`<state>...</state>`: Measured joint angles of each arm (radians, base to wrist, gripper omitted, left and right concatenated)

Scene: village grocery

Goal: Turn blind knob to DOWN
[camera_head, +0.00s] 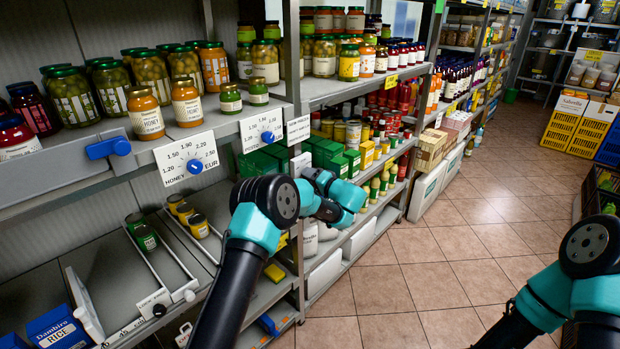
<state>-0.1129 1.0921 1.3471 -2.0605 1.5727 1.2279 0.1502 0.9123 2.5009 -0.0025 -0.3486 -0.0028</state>
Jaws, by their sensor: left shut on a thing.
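My left arm reaches up from the bottom, and its wrist and gripper (312,178) are bunched against the shelf unit's front edge in the middle. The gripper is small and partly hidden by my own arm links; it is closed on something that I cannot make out. A white plate (300,163) shows just beside it. I cannot see a blind knob or a DOWN mark clearly. My right arm comes in at the lower right, but its gripper is outside the picture.
A blue honey price dial (195,166) and another blue dial (267,136) sit on the left shelf edge. A blue slider (109,148) is farther left. Jars (146,112) crowd the upper shelf. The tiled floor (430,270) to the right is clear.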

